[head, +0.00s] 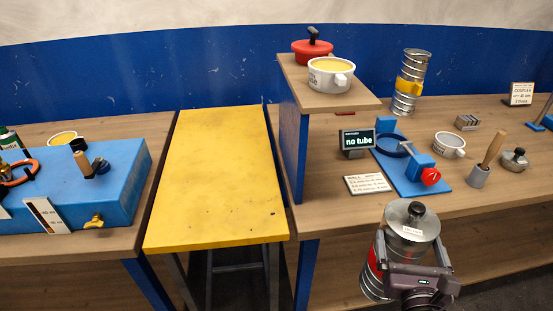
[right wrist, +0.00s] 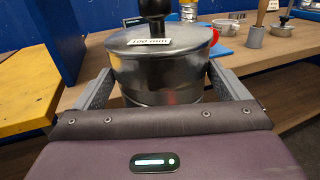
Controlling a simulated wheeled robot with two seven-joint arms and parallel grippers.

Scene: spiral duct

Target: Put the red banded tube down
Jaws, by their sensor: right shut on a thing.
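The red banded tube (head: 372,265) is a ribbed silver duct with a red band, in the lower right of the head view. A metal lid with a black knob (head: 414,212) and a white label sits on its top. My right gripper (head: 410,252) is shut around the tube from the near side. The tube looks upright, in front of the right bench's front edge; its lower part is partly hidden by the gripper. In the right wrist view the tube (right wrist: 160,85) stands between both fingers, its lid labelled 100 mm. My left gripper is not in view.
The yellow table (head: 215,180) is bare. A blue fixture (head: 410,170) with a red knob, a "no tube" display (head: 357,139) and a mug (head: 449,145) stand on the right bench. A yellow-banded duct (head: 410,85) stands behind. A raised shelf (head: 345,100) holds pots.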

